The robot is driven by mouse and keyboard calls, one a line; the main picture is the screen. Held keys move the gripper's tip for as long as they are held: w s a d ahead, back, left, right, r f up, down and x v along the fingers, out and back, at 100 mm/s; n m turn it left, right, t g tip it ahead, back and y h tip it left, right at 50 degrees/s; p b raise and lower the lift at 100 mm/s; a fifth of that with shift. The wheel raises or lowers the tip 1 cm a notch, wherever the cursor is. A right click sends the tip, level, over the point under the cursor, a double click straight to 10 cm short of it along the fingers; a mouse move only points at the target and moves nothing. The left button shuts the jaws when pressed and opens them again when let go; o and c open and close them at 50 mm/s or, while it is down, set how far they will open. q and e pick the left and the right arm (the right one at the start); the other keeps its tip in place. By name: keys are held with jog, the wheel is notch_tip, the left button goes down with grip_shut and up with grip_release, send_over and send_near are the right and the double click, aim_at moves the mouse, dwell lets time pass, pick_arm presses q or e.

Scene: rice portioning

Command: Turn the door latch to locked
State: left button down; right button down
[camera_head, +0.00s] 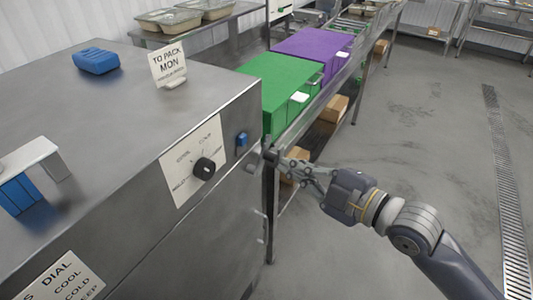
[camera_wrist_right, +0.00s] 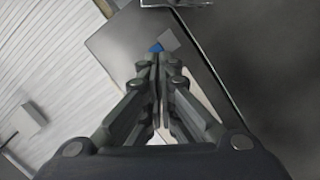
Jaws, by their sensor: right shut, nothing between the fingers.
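The steel cabinet (camera_head: 110,140) has a small blue piece (camera_head: 241,139) on its front near the right end; it may be the door latch, but I cannot tell its setting. A black round knob (camera_head: 203,168) sits on a white dial plate (camera_head: 178,182) to its left. My right gripper (camera_head: 271,157) is shut and empty, its tips close to the cabinet's right front edge, a little right of and below the blue piece. In the right wrist view the shut fingertips (camera_wrist_right: 157,60) point towards a small blue patch (camera_wrist_right: 156,47); contact cannot be told. My left gripper is not in view.
A blue object (camera_head: 96,61) and a "TO PACK MON" sign (camera_head: 168,64) stand on the cabinet top. Green (camera_head: 278,86) and purple (camera_head: 312,47) boxes line the bench behind my gripper. A vertical handle (camera_head: 263,228) is lower on the cabinet. The floor at right is open.

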aim_at(265, 151)
jog(key=w+a+f+p, duration=0.1)
jog(key=w, duration=0.2)
jog(key=w+a+f+p, duration=0.1)
jog(key=w+a, duration=0.1)
jog(key=w, duration=0.1)
jog(key=w+a+f+p, duration=0.1)
jog(key=w+a+p, duration=0.1)
jog(key=w, duration=0.1)
jog(key=shift+w+a, duration=0.15)
jog(key=shift+w+d+f, duration=0.25)
jog(key=shift+d, duration=0.05)
jog(key=shift+a, duration=0.1)
jog(key=shift+w+d+f+m+g, duration=0.1)
jog(key=shift+w+d+m+g, duration=0.1)
jog(key=shift+w+m+g, duration=0.1)
